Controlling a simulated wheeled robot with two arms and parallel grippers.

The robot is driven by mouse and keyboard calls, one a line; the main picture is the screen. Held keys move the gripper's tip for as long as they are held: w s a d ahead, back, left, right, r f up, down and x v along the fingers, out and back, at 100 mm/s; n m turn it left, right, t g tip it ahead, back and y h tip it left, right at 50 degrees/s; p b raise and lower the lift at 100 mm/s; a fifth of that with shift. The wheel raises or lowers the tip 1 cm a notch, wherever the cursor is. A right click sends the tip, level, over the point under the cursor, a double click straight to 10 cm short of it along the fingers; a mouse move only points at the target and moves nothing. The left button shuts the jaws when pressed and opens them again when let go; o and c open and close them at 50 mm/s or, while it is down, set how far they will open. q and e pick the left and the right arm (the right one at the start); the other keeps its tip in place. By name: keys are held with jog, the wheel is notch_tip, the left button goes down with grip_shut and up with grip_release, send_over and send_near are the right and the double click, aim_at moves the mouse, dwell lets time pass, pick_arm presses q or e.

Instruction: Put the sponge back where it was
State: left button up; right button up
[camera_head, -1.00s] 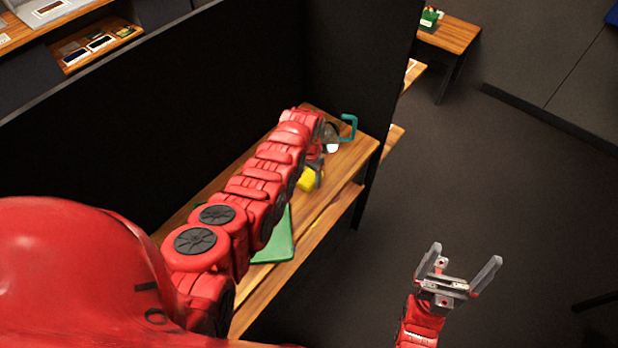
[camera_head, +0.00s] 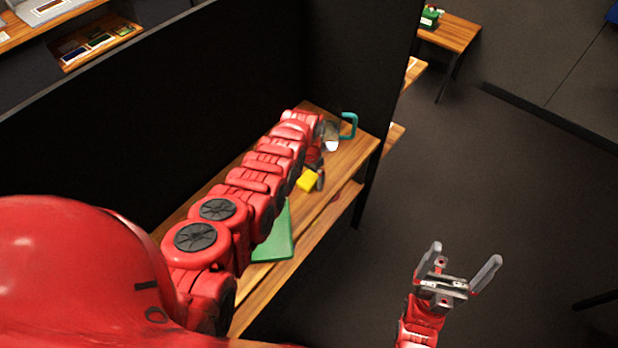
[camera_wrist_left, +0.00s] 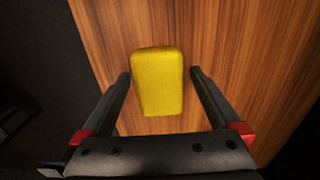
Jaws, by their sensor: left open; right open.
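The yellow sponge (camera_head: 308,180) lies on the wooden table, beyond the green board (camera_head: 275,236) in the head view. In the left wrist view the sponge (camera_wrist_left: 158,80) lies flat on bare wood, with its near part between the two fingertips. My left gripper (camera_wrist_left: 160,78) is open, one finger on each side of the sponge with visible gaps. In the head view my left gripper (camera_head: 318,166) is mostly hidden by its own arm. My right gripper (camera_head: 458,266) is open and empty, over the dark floor at lower right.
The wooden table (camera_head: 345,165) runs along a tall black partition (camera_head: 200,110). A clear container with a teal handle (camera_head: 349,126) stands at the table's far end, close to my left arm. Another wooden table (camera_head: 450,38) stands further back. The floor at right is mostly clear.

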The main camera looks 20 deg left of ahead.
aim_at(309, 177)
pick_arm(q)
jog(key=shift+r, duration=0.25)
jog(key=shift+r+p, duration=0.6)
jog(key=shift+r, duration=0.7)
notch_tip(309, 177, up, 9)
jog(key=b, duration=0.2)
jog(key=shift+r, duration=0.15)
